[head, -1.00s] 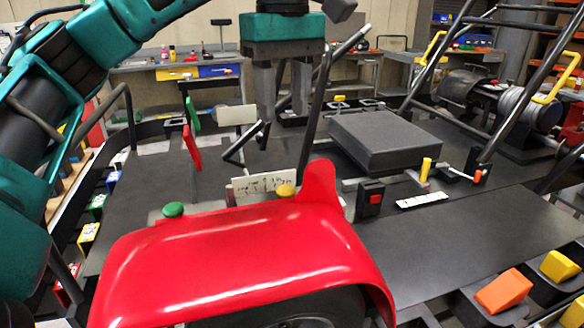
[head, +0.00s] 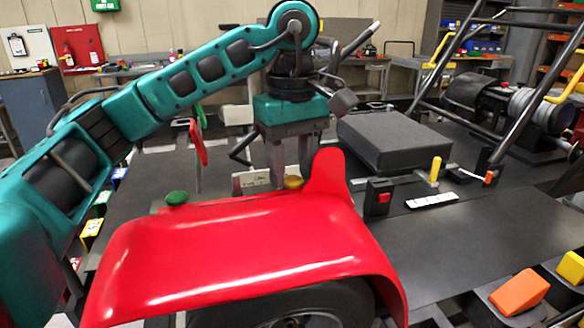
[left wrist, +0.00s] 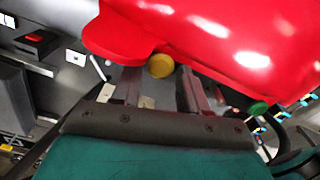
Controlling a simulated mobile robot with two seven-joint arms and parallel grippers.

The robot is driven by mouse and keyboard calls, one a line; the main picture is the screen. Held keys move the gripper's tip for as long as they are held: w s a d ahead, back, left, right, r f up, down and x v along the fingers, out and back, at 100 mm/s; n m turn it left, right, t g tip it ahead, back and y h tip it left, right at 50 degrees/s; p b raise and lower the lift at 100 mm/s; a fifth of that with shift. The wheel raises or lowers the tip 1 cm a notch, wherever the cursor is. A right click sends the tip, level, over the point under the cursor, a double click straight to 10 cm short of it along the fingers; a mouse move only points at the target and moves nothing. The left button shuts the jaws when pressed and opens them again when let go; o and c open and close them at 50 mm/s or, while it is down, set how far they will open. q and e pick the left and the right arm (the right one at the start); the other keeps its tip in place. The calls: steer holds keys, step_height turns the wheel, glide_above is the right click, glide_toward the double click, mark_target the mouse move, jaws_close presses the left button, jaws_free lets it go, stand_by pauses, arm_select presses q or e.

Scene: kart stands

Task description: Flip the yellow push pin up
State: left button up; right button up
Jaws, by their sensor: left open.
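The yellow push pin (head: 292,182) is a round dull-yellow knob behind the red fender (head: 240,240), beside its raised tab. In the left wrist view the yellow knob (left wrist: 160,66) shows in the gap between the finger ends, against the fender's edge. My left gripper (head: 291,166) is open and points down just above and behind the knob. Its fingers also show in the left wrist view (left wrist: 158,80), apart with nothing held. I cannot tell whether they touch the knob. The knob's lower part is hidden. My right gripper is not in view.
A green knob (head: 176,198) stands at the fender's left. A white labelled plate (head: 250,181) is behind the fender. A dark box (head: 393,142), a red-button switch (head: 379,197) and a yellow-handled lever (head: 435,170) are to the right. Bare dark panel (head: 450,238) lies front right.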

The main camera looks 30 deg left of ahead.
arm_select(q)
steer(key=shift+c, duration=0.3)
jaws_close()
